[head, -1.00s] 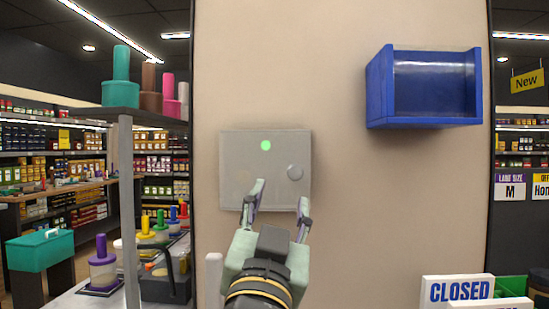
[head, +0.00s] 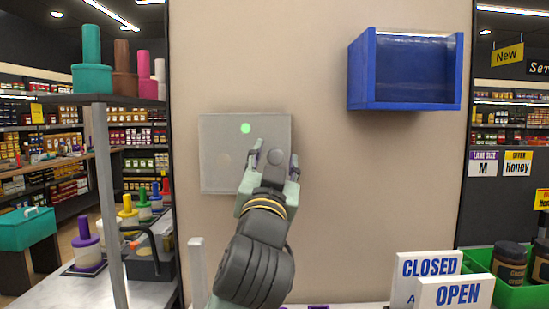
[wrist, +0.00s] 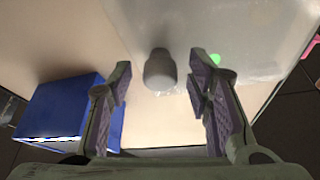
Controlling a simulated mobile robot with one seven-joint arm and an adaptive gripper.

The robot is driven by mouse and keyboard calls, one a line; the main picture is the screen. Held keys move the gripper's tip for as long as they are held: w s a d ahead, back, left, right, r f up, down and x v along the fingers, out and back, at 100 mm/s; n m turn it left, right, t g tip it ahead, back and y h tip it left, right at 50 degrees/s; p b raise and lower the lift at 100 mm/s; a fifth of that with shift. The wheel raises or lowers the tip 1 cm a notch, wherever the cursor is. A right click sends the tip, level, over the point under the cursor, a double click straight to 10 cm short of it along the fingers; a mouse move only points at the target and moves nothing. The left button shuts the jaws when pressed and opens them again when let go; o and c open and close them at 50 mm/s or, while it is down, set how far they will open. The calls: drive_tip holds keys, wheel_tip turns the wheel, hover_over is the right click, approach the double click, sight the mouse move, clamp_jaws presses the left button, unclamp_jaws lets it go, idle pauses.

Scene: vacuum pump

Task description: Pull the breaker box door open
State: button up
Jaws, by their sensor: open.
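The grey breaker box (head: 222,160) is on the beige wall, with a green light on its front and its door shut. Its round grey knob (head: 275,157) sits at the right side of the door. My gripper (head: 274,153) is open in front of the door, with one finger on each side of the knob in the head view. In the wrist view the knob (wrist: 160,70) shows between the spread fingertips with a gap on both sides. I cannot tell whether the fingertips reach past the knob's front.
A blue open bin (head: 412,75) is on the wall to the upper right. A shelf (head: 120,99) with coloured pump-like pieces stands at the left. CLOSED (head: 428,267) and OPEN (head: 456,291) signs and a green crate (head: 513,292) with jars are at the lower right.

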clamp_jaws()
idle(0.6)
